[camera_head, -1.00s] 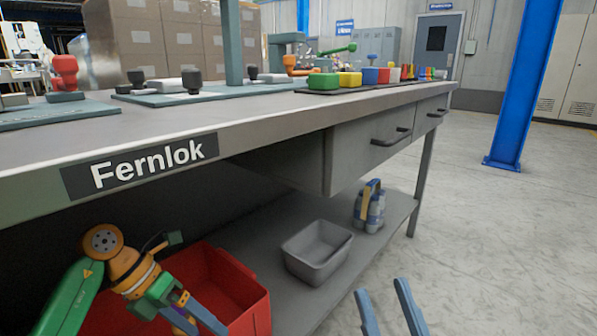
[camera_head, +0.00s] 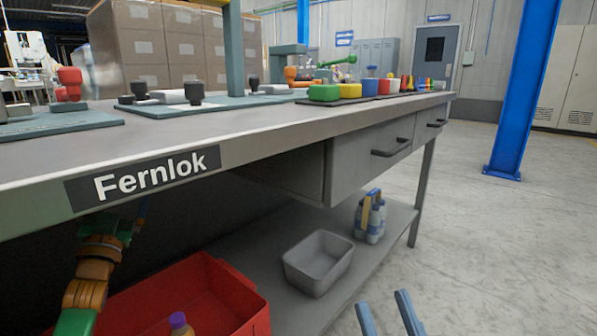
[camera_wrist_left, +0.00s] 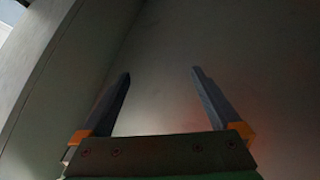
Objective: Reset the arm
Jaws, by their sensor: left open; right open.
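My right gripper (camera_head: 385,314) shows at the bottom edge of the head view, with two blue fingers apart and nothing between them. My left arm (camera_head: 90,280) comes in at the lower left of the head view and reaches up under the bench top. Its gripper end is mostly hidden in the shadow behind the bench's front edge. In the left wrist view my left gripper (camera_wrist_left: 160,85) has its two dark fingers wide apart and empty, facing a plain dim surface (camera_wrist_left: 165,35).
The bench's front edge (camera_head: 240,155) is above my left arm. A red bin (camera_head: 225,295) holding a purple-capped bottle (camera_head: 180,323) is below. A grey tub (camera_head: 318,262) and a bottle carrier (camera_head: 370,217) stand on the lower shelf. The floor at right is clear.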

